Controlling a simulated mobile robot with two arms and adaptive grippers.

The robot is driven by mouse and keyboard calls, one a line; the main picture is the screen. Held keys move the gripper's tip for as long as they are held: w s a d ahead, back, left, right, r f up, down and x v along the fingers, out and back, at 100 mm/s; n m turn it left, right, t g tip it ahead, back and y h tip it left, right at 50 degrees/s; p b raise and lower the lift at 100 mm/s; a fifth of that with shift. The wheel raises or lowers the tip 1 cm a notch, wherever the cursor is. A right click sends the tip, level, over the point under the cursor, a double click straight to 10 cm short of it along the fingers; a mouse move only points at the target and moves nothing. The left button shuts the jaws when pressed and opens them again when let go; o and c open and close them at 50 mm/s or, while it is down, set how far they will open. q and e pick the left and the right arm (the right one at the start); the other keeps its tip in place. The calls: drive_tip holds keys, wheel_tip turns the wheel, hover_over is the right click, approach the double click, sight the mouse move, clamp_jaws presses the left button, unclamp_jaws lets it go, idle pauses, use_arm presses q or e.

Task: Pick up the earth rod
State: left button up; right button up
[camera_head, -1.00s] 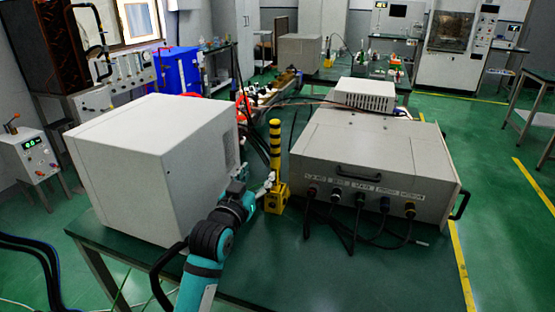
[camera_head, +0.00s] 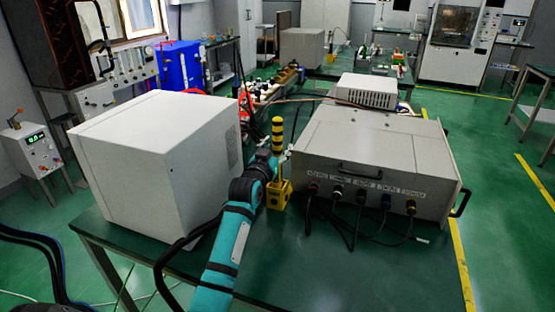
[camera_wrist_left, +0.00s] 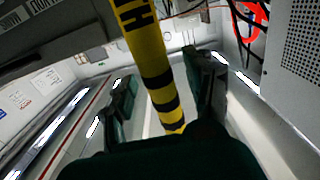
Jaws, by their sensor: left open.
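The earth rod (camera_head: 277,135) is a yellow and black striped rod. It stands upright in a yellow base (camera_head: 279,197) on the green table, in the gap between two grey boxes. My right gripper is not in view.
A white box (camera_head: 165,160) stands close on the left of the rod. A grey unit (camera_head: 375,165) with a handle and front cables (camera_head: 350,225) stands close on the right. The green table front (camera_head: 300,265) is mostly clear.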

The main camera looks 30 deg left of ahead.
use_arm(q)
drive_tip(key=shift+w, duration=0.2)
clamp_jaws()
idle(0.8)
